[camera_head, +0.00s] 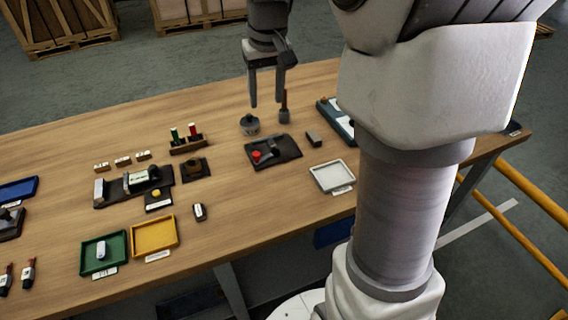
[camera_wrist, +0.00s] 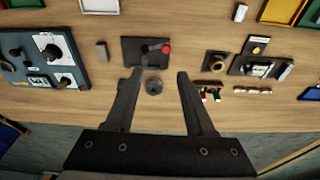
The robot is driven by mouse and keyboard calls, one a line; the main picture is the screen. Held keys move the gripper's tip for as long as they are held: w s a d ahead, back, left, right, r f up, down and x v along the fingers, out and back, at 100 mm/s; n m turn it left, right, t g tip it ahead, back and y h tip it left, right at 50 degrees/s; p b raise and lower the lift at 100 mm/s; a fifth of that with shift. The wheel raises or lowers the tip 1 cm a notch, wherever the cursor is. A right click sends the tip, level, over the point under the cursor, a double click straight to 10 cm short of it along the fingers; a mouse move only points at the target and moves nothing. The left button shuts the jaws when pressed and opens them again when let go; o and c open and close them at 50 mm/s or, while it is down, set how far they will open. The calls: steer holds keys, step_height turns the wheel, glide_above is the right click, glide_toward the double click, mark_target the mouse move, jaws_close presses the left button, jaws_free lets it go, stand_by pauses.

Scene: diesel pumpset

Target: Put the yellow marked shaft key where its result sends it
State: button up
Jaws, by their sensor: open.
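I cannot make out a shaft key with a clear yellow mark. A small dark piece with a pale label (camera_head: 199,212) lies right of the yellow tray (camera_head: 175,245); it may be the pale piece at the top of the wrist view (camera_wrist: 240,13). A plain grey block (camera_head: 313,138) lies apart, also in the wrist view (camera_wrist: 102,51). A dark fixture with a pale display (camera_head: 110,200) has a yellow-button pad (camera_head: 158,205) before it. My gripper (camera_head: 266,103) is open and empty above the back of the table; its fingers also show in the wrist view (camera_wrist: 159,75).
A round grey part (camera_wrist: 154,87) stands below my fingers, near a dark plate with a red knob (camera_head: 257,155). The green tray (camera_head: 88,268) holds a white piece. A rack holds red and green cylinders (camera_head: 192,131). Bare wood lies front centre.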

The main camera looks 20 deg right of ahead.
steer(key=s+a+t, duration=0.1)
steer(key=s+a, duration=0.1)
steer(key=s, duration=0.9)
steer(key=s+a+r+t, duration=0.1)
steer(key=s+a+t, duration=0.1)
steer(key=s, duration=0.9)
steer(key=shift+a+r+n+t, duration=0.2)
steer(key=shift+a+n+t, duration=0.1)
steer(key=shift+a, duration=0.4)
steer(key=shift+s+r+p, duration=0.15)
steer(key=shift+r+p, duration=0.7)
steer(key=shift+p, duration=0.05)
